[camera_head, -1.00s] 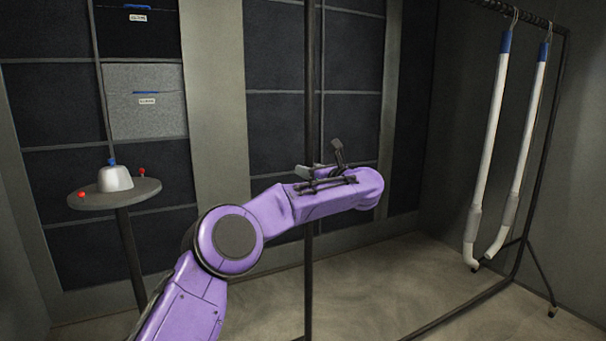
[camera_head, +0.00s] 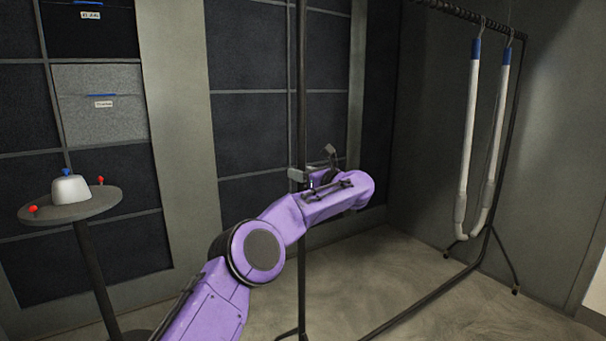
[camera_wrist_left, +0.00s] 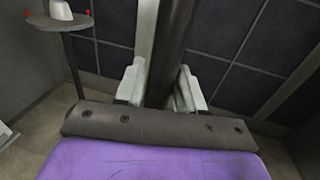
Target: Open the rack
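The rack is a black metal frame with a near upright pole (camera_head: 302,90) and a top rail that runs back to a far post at the right. My left gripper (camera_head: 302,176) is at the near pole, about mid-height, with my purple arm partly in front of it. In the left wrist view, the two pale fingers of my left gripper (camera_wrist_left: 160,88) stand on either side of the dark pole (camera_wrist_left: 169,45) and appear closed against it. The inner contact faces are hidden. My right gripper is not in view.
Two white pipes (camera_head: 469,130) with blue ends hang from the rack's far end. A round side table (camera_head: 100,206) with a white dome (camera_head: 69,189) and red knobs stands at left. Dark panelled storage (camera_head: 250,120) lies behind. The floor (camera_head: 370,270) inside the rack is clear.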

